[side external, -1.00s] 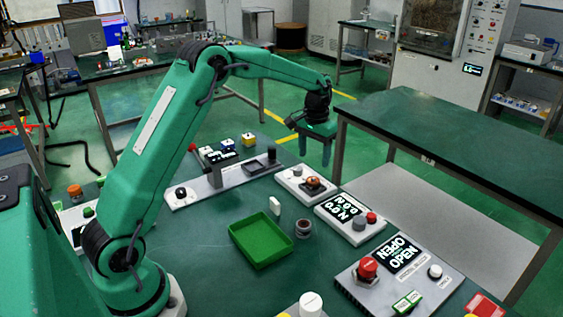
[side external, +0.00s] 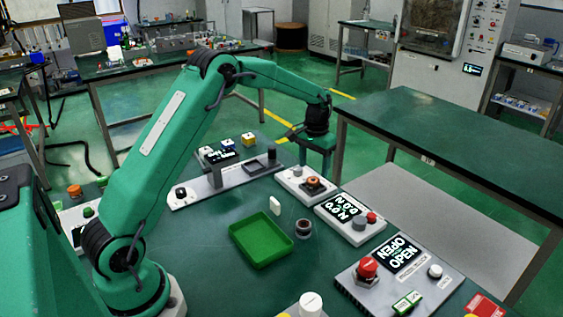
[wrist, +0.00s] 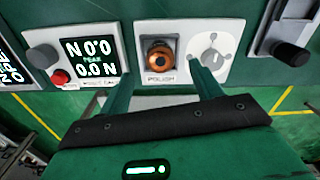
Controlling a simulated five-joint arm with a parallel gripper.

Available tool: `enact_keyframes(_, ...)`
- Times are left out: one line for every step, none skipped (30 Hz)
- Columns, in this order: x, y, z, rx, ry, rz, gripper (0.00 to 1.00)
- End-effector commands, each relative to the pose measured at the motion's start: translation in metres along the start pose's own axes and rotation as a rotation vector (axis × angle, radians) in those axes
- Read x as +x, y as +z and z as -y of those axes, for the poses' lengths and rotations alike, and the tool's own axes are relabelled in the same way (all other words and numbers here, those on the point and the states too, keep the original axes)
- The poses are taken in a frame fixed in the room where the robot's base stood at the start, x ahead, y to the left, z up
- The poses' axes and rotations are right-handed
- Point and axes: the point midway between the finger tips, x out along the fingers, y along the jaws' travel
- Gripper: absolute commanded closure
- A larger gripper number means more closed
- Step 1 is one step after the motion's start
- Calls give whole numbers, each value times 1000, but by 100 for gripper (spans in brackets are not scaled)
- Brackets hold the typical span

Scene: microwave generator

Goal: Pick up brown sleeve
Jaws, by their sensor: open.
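A copper-brown ring, which looks like the brown sleeve (side external: 314,181), sits in the white unit marked POLISH. It also shows in the wrist view (wrist: 161,58), round with a dark centre, in a dark square recess. My gripper (side external: 315,169) is open and empty, behind and above the polish unit in the side view. In the wrist view my gripper (wrist: 158,72) has its two fingers apart, with the ring appearing between the tips. No contact with the ring is visible.
A unit with a number display (side external: 350,217) stands beside the polish unit. A grey stand with a dark post (side external: 272,155) is on its other side.

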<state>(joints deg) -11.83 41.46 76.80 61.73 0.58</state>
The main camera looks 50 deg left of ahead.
Motion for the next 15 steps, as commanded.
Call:
enact_keyframes(4, 0, 0, 0, 0, 2, 35)
enact_keyframes(6, 0, 0, 0, 0, 2, 35)
enact_keyframes(10, 0, 0, 0, 0, 1, 35)
enact_keyframes(13, 0, 0, 0, 0, 2, 35)
enact_keyframes(17, 0, 0, 0, 0, 2, 35)
enact_keyframes(22, 0, 0, 0, 0, 2, 35)
enact_keyframes(26, 0, 0, 0, 0, 2, 35)
enact_keyframes(29, 1, 0, 0, 0, 3, 35)
enact_keyframes(34, 1, 0, 0, 0, 3, 35)
enact_keyframes(37, 1, 0, 0, 0, 2, 35)
enact_keyframes(40, 1, 0, 0, 0, 2, 35)
enact_keyframes(43, 1, 0, 0, 0, 2, 35)
enact_keyframes(45, 1, 0, 0, 0, 2, 35)
enact_keyframes(47, 1, 0, 0, 0, 2, 35)
enact_keyframes(48, 1, 0, 0, 0, 1, 35)
